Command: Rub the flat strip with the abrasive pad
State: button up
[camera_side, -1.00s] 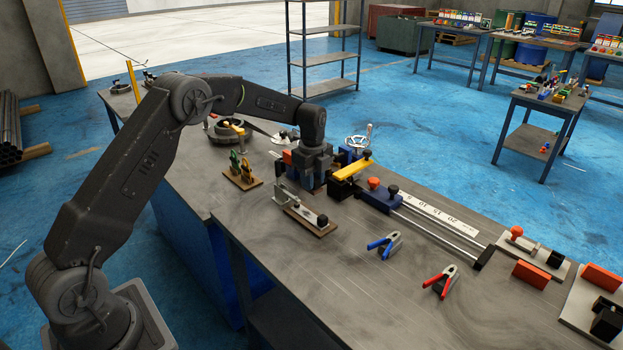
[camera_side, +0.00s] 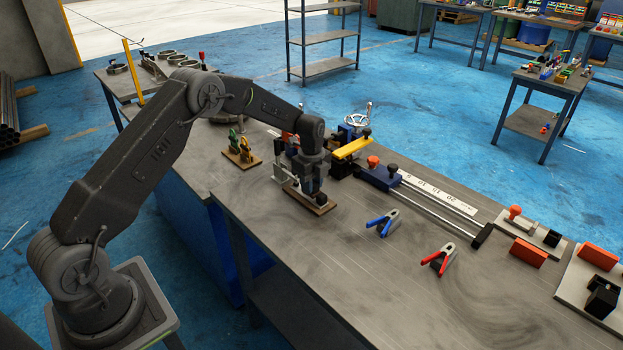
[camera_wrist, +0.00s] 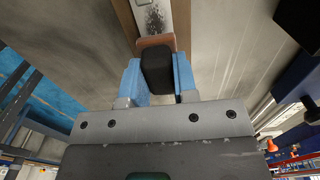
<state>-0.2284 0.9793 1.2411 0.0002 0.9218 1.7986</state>
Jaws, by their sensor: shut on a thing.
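My gripper (camera_wrist: 158,78) is shut on a black block (camera_wrist: 156,68), its blue fingers on either side. A reddish-brown pad (camera_wrist: 155,41) shows at the block's far face. The flat grey strip (camera_wrist: 146,8), with a dark speckled patch, runs out from beyond the pad along a brown wooden board (camera_wrist: 125,14). In the side view my gripper (camera_side: 313,182) is low over this board (camera_side: 321,209) and hides most of the strip. I cannot tell whether the pad touches the strip.
Green-and-yellow tools on a small board (camera_side: 241,156) stand to the left. A blue fixture with a yellow bar (camera_side: 351,148) is close on the right. Blue-handled pliers (camera_side: 382,222) and red-handled pliers (camera_side: 438,259) lie on the table. The front middle of the table is clear.

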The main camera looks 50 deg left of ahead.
jog(key=shift+f, duration=0.6)
dwell(0.7)
jog(key=shift+a, duration=0.1)
jog(key=shift+a+r, duration=0.1)
jog(key=shift+a, duration=1.2)
jog(key=shift+d, duration=1.4)
jog(key=shift+a+f, duration=0.15)
jog(key=shift+a, duration=0.55)
jog(key=shift+a+f, duration=0.1)
jog(key=shift+a, duration=0.6)
jog(key=shift+s+d, duration=0.1)
jog(key=shift+d, duration=1.3)
jog(key=shift+a+r, duration=0.2)
jog(key=shift+a, duration=1.1)
jog(key=shift+d+f, duration=0.1)
jog(key=shift+d, duration=1.2)
jog(key=shift+a+f, duration=0.15)
jog(key=shift+a, duration=1.2)
